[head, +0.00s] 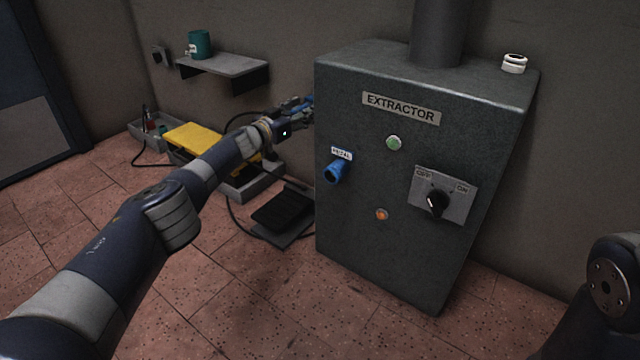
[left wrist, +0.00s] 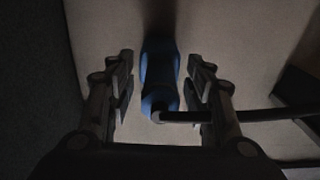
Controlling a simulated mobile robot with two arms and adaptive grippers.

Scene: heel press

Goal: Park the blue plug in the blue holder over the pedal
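My left gripper (head: 303,106) reaches past the left side of the extractor box, toward the back wall. In the left wrist view (left wrist: 160,88) its fingers are open, one on each side of a blue plug (left wrist: 160,101), with a gap on both sides. A black cable leaves the plug's lower end toward the right. The plug's upper end meets more blue and a dark part at the wall; I cannot tell where plug ends and holder begins. The pedal (head: 282,207) lies on the floor below, left of the box. My right gripper is out of view.
The extractor box (head: 345,245) carries a blue fitting (head: 337,173) labelled PEDAL, lamps and a rotary switch (head: 436,203). A shelf (head: 225,66) with a teal mug (head: 200,43), a yellow case (head: 194,140) and grey trays stand left. The front floor is clear.

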